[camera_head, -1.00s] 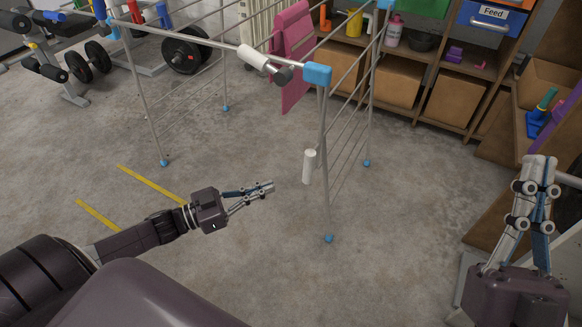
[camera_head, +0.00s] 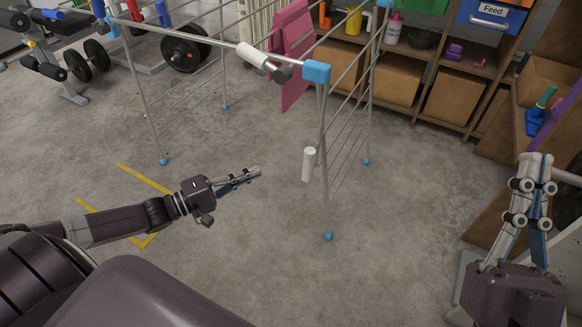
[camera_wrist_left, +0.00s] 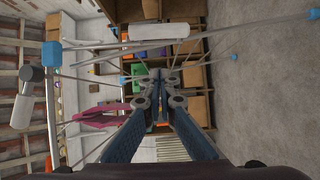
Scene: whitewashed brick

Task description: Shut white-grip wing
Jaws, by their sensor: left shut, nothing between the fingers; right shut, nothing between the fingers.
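A grey wire drying rack with blue corner caps (camera_head: 317,72) and blue feet stands ahead of me. A white cylindrical grip (camera_head: 310,163) is upright beside the rack's near right leg; it also shows near the top of the left wrist view (camera_wrist_left: 158,31). A second white grip with a dark grey end (camera_head: 255,57) sits on the rack's front top bar; it also shows at left in the left wrist view (camera_wrist_left: 22,112). My left gripper (camera_head: 257,171) is shut and empty, left of the upright grip and apart from it. My right gripper (camera_head: 537,158) is shut and empty at far right.
A pink cloth (camera_head: 290,50) hangs on the rack's far side. Shelves with cardboard boxes (camera_head: 395,82) stand behind. Dumbbells (camera_head: 185,48) and a bench are at the back left. Bare concrete floor lies between my left gripper and the rack. A wooden shelf unit is near my right arm.

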